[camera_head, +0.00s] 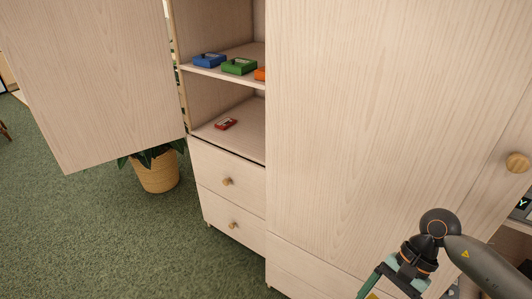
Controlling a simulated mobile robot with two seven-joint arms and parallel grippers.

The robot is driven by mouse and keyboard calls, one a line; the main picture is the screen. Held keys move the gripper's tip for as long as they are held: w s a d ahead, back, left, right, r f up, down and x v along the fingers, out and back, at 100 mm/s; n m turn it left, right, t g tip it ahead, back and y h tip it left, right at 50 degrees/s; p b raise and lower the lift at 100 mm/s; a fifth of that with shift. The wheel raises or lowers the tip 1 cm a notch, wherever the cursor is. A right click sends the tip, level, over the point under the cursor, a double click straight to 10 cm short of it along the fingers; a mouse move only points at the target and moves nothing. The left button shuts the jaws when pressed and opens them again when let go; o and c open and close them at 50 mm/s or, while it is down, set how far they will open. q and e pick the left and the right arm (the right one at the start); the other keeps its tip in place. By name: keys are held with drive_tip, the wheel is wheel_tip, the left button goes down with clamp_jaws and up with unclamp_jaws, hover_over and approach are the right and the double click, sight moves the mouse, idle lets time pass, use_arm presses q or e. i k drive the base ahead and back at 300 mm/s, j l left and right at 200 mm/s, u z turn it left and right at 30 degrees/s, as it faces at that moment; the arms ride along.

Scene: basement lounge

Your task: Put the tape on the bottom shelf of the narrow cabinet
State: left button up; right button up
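A small flat red item with a pale label, which looks like a tape (226,124), lies on the lowest open shelf (245,137) of a light wood cabinet. No gripper touches it. My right arm comes in at the lower right. Its gripper (372,291) is cut off by the bottom edge of the picture, in front of the cabinet's lower right part and well away from the red item. Its fingertips are hidden, so I cannot tell whether it holds anything. My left gripper is not in view.
A cabinet door (90,80) stands open at the left. Blue (210,61), green (239,67) and orange (260,74) boxes sit on the shelf above. A large wood panel (380,120) hides the shelves' right side. Drawers (228,166) are below; a potted plant (157,172) stands left.

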sight(251, 134)
drive_tip(key=i+j, duration=0.3)
drive_tip(key=j, duration=0.2)
drive_tip(key=i+j, duration=0.35)
drive_tip(key=j, duration=0.15)
drive_tip(key=i+j, duration=0.3)
drive_tip(key=j, duration=0.2)
drive_tip(key=i+j, duration=0.35)
drive_tip(key=j, duration=0.15)
drive_tip(key=i+j, duration=0.3)
drive_tip(key=j, duration=0.2)
drive_tip(key=i+j, duration=0.3)
drive_tip(key=j, duration=0.2)
drive_tip(key=i+l, duration=0.15)
drive_tip(key=l, duration=0.15)
drive_tip(key=i+l, duration=0.15)
drive_tip(key=l, duration=0.15)
